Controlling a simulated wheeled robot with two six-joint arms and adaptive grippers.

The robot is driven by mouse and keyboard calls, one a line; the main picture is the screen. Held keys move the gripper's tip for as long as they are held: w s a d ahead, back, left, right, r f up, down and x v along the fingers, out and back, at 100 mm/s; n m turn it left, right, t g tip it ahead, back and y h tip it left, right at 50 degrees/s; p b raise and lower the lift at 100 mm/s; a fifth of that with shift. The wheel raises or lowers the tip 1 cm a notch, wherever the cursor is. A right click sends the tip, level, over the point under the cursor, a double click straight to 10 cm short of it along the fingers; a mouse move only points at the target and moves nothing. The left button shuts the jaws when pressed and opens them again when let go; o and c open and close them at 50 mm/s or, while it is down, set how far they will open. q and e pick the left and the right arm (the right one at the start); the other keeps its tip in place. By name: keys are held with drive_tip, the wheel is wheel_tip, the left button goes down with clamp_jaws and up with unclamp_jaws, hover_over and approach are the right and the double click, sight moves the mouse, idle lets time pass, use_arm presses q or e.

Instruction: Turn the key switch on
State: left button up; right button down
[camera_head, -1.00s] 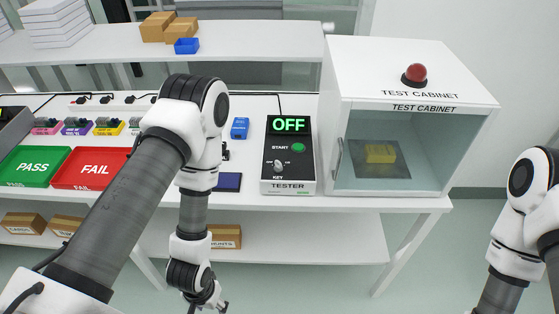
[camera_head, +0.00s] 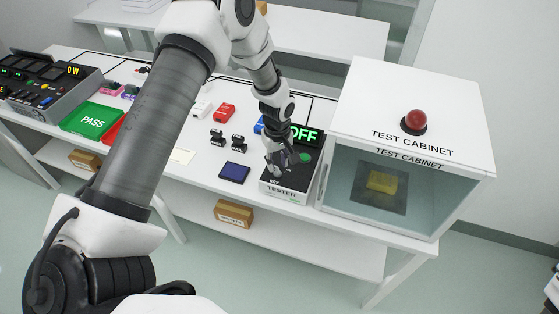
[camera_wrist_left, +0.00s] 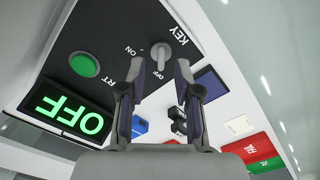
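The tester (camera_head: 285,195) is a grey box with a black top at the right end of the table, beside the cabinet. Its display (camera_head: 305,136) reads OFF in green, also in the left wrist view (camera_wrist_left: 65,115). The grey key switch (camera_wrist_left: 160,54) shows in the left wrist view, with ON and OFF marks near it; my gripper covers it in the head view. My left gripper (camera_wrist_left: 160,68) is open, its fingertips on either side of the key switch, with a gap visible; contact cannot be told.
A green start button (camera_wrist_left: 84,64) lies close to the key. The test cabinet (camera_head: 400,225) with a red dome lamp (camera_head: 415,121) stands right of the tester, a yellow block (camera_head: 382,182) inside. A dark blue pad (camera_head: 234,173) and small parts lie left of the tester.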

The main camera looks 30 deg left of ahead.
use_arm(q)
drive_tip(key=shift+d+f, duration=0.3)
drive_tip(key=shift+f, duration=0.35)
drive_tip(key=shift+s+a, duration=0.15)
drive_tip(key=shift+a, duration=0.15)
drive_tip(key=c, duration=0.4)
clamp_jaws()
